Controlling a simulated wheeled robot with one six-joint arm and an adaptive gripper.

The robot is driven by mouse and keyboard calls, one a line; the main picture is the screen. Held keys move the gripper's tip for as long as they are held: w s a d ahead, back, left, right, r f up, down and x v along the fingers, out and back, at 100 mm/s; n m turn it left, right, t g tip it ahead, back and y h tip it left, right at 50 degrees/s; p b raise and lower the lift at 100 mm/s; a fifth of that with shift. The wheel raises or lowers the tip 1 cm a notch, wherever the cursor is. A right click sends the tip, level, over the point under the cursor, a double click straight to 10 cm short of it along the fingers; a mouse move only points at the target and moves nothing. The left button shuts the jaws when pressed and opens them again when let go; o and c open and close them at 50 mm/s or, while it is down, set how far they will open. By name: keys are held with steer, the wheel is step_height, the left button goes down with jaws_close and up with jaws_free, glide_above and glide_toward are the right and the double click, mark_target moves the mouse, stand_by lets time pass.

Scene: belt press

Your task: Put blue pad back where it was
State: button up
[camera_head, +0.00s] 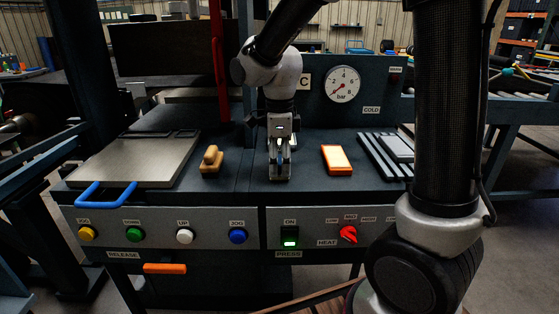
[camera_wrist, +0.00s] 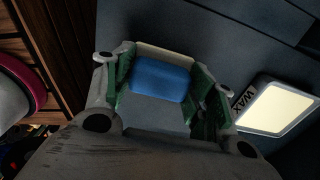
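The blue pad (camera_wrist: 160,78) sits between the green-lined fingers of my gripper (camera_wrist: 163,90) in the wrist view, with both fingers against its sides. A pale strip shows along its far edge. In the head view my gripper (camera_head: 280,170) points down, low over the middle of the dark bench top, and a little of the blue pad (camera_head: 280,157) shows between the fingers. Whether the pad touches the bench is hard to tell. No marked resting place for the pad is clearly visible.
A wooden-handled tool (camera_head: 212,160) stands left of my gripper and an orange-edged block (camera_head: 337,160) right of it. A metal plate with a blue handle (camera_head: 104,195) lies far left, a slatted rack (camera_head: 385,155) right. A pale slab labelled WAX (camera_wrist: 275,108) shows in the wrist view.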

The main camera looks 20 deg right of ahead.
mark_target(280, 159)
steer(key=shift+o, duration=1.1)
steer(key=shift+r, duration=0.1)
step_height(280, 159, up, 12)
steer(key=s+d+n+t, duration=0.2)
steer(key=s+d+n, duration=0.5)
steer(key=s+n, duration=0.2)
steer(key=s+d+f+n+t, duration=0.1)
steer(key=s+d+n+t, duration=0.1)
steer(key=s+d+n, duration=0.6)
steer(key=s+n, duration=0.2)
steer(key=n, duration=0.2)
steer(key=shift+f+n, duration=0.25)
steer(key=shift+n, duration=0.05)
